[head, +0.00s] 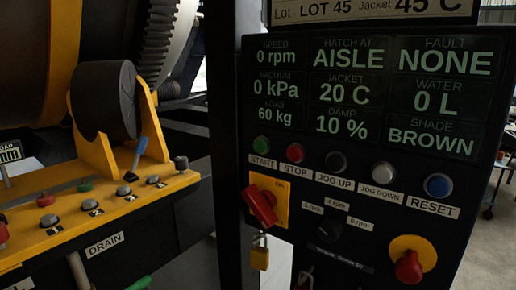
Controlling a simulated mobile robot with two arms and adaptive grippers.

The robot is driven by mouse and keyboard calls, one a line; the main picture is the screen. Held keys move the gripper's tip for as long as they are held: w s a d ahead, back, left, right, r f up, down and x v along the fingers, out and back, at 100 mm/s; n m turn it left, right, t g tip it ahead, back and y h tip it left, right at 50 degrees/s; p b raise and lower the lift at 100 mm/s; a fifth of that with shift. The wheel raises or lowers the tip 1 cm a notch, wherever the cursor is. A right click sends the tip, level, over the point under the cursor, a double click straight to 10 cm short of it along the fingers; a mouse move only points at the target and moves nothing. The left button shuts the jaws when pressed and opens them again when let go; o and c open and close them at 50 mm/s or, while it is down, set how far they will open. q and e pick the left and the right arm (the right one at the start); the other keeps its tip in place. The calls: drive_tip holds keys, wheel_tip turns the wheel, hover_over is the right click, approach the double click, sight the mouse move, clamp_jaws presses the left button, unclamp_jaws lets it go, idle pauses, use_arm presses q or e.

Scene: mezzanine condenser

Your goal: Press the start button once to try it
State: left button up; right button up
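The start button (262,143) is a small green button on the dark control panel (350,190), directly above a white START label (263,161). It is the leftmost in the row of buttons, and nothing covers it. A red stop button (295,152) sits just right of it. The display above shows 0 rpm, 0 kPa, load 60 kg, hatch at AISLE, jacket 20 C, damp 10 %, fault NONE, water 0 L and shade BROWN. Neither of my grippers shows in the head view.
Below START is a red rotary switch (263,204) on a yellow plate, with a brass padlock (260,254) hanging under it. A red mushroom button (409,267) is at lower right. At left, a yellow console (100,215) with levers stands before a dark roller.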

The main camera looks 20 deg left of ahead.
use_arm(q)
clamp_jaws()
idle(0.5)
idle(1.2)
